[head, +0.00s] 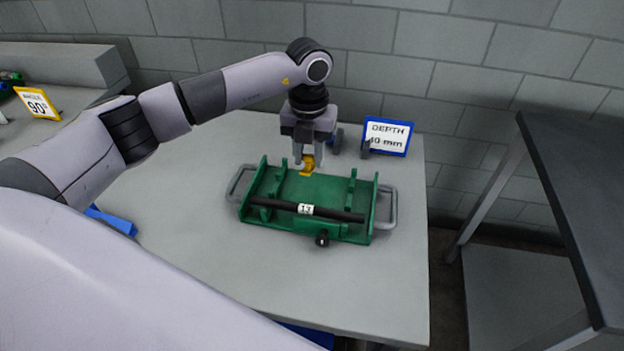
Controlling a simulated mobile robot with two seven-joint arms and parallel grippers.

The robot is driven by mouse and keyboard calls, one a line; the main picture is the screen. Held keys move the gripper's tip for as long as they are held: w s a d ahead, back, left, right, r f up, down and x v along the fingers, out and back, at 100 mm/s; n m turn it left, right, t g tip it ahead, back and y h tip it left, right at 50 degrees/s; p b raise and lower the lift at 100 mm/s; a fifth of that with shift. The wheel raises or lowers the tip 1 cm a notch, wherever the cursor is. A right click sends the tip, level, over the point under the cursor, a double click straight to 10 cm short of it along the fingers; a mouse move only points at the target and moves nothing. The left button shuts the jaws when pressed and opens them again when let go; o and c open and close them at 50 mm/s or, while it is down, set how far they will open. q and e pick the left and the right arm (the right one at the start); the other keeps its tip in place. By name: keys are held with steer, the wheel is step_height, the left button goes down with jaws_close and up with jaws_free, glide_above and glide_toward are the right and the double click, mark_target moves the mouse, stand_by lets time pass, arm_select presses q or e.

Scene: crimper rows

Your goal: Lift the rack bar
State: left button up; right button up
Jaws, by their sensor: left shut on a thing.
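A black bar (341,215) with a white label reading "13" lies lengthwise across the front part of a green tray-like rack (363,237). It looks like the rack bar. My left gripper (308,166) points down over the back part of the rack, behind the bar and apart from it. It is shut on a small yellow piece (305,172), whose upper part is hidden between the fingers. I cannot tell whether the yellow piece touches the rack. My right gripper is not in view.
The rack has a grey handle (393,208) at each end and stands on a grey table (405,290). A blue-framed "DEPTH 10 mm" sign (388,137) stands behind it. A blue object (112,221) lies at left. A dark-topped table (585,200) stands at right, across a gap.

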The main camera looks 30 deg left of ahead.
arm_select(q)
steer(key=shift+w+a+r, duration=0.2)
steer(key=shift+w+r, duration=0.4)
steer(key=shift+w, duration=0.3)
steer(key=shift+w+a+r, duration=0.15)
steer(key=shift+w+r, duration=0.4)
steer(key=shift+w, duration=0.35)
steer(key=shift+w+a+r, duration=0.2)
steer(key=shift+w+r, duration=0.25)
steer(key=shift+w, duration=0.25)
steer(key=shift+w+a+r, duration=0.2)
steer(key=shift+w+r, duration=0.3)
steer(key=shift+w, duration=0.2)
steer(key=shift+w+a+r, duration=0.2)
steer(key=shift+w+r, duration=0.25)
steer(key=shift+w, duration=0.25)
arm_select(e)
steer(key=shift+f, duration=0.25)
arm_select(q)
steer(key=shift+a, duration=0.1)
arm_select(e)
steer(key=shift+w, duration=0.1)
